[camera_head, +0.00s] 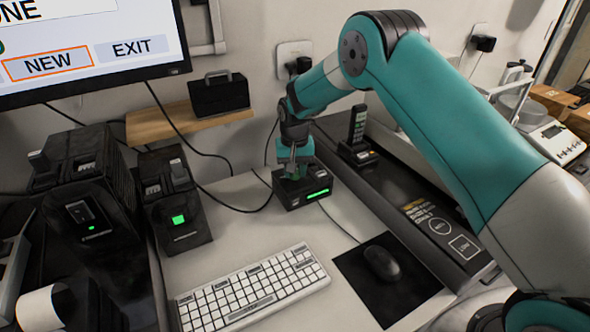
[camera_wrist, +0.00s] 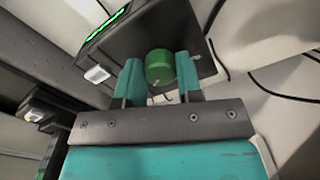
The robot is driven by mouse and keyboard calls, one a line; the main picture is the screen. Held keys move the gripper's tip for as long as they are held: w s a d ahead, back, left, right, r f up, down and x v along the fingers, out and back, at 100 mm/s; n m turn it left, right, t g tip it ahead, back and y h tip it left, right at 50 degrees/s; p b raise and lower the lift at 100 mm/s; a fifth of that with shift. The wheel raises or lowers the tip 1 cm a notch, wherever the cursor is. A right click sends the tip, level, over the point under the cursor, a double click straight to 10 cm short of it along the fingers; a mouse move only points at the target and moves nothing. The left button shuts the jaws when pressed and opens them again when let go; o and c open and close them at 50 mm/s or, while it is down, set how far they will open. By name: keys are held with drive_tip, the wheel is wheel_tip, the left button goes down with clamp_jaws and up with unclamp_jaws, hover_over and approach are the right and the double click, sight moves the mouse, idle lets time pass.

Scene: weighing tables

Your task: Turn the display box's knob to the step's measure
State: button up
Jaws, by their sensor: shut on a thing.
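The display box (camera_head: 318,196) is a small black box with a lit green strip on its front, standing on the desk behind the keyboard. In the wrist view its dark body (camera_wrist: 134,36) shows with the green strip at upper left. Its green knob (camera_wrist: 159,67) is a round cylinder on top of the box. My gripper (camera_wrist: 159,76) reaches down to the box from above, with one finger on each side of the knob, shut on it. In the head view the gripper (camera_head: 294,168) hides most of the knob. The reading on the strip is too small to tell.
A white keyboard (camera_head: 250,291) and a black mouse (camera_head: 381,262) on a dark mat lie in front. Black devices (camera_head: 178,207) stand at left. A handset in a cradle (camera_head: 357,135) stands right of the box. A monitor (camera_head: 90,45) hangs at upper left. Cables run beside the box.

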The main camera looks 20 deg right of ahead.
idle(0.3)
drive_tip(key=o, duration=0.9)
drive_tip(key=shift+r, duration=0.1)
wheel_tip(320, 180, up, 17)
drive_tip(key=shift+r+b, duration=0.15)
drive_tip(key=shift+b, duration=0.4)
drive_tip(key=s+a+r+n+y+p, duration=0.1)
drive_tip(key=s+a+r+n, duration=0.1)
drive_tip(key=s+r, duration=0.5)
drive_tip(key=s+a+r+n+y+p, duration=0.1)
drive_tip(key=s+r+n, duration=0.15)
drive_tip(key=s, duration=0.75)
drive_tip(key=s+n, duration=0.1)
drive_tip(key=s, duration=0.6)
drive_tip(key=s+a+n+y, duration=0.1)
drive_tip(key=s+n, duration=0.1)
drive_tip(key=s, duration=0.5)
drive_tip(key=s+n+y+p, duration=0.1)
drive_tip(key=s+n, duration=0.1)
drive_tip(key=s, duration=0.5)
drive_tip(key=shift+s+a+f, duration=0.2)
drive_tip(key=shift+s+f, duration=0.2)
